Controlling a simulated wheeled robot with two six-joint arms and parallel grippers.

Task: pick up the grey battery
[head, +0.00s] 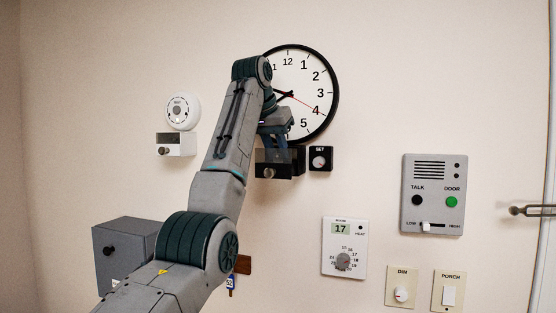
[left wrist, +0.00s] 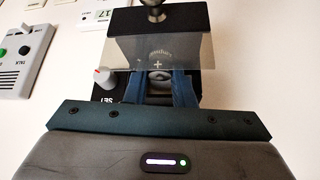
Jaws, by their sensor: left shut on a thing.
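My left gripper (head: 275,143) reaches down at the black box (head: 290,164) under the wall clock (head: 313,77). In the left wrist view, the blue fingers (left wrist: 160,92) extend into this box behind its smoky clear front panel (left wrist: 190,50), which has a dark knob. The grey battery (left wrist: 159,76) shows only in part between the fingers, as a grey rounded shape with a plus sign above it. The fingers are shut on it, and it is still within the box. In the head view the battery is hidden by the gripper and box. My right gripper is out of view.
A black SET dial (head: 320,159) sits right beside the box. A white detector (head: 182,111) with a small knobbed box (head: 176,145) is to the left. A grey cabinet (head: 125,250) is lower left. A thermostat (head: 344,248) and intercom (head: 434,194) are to the right.

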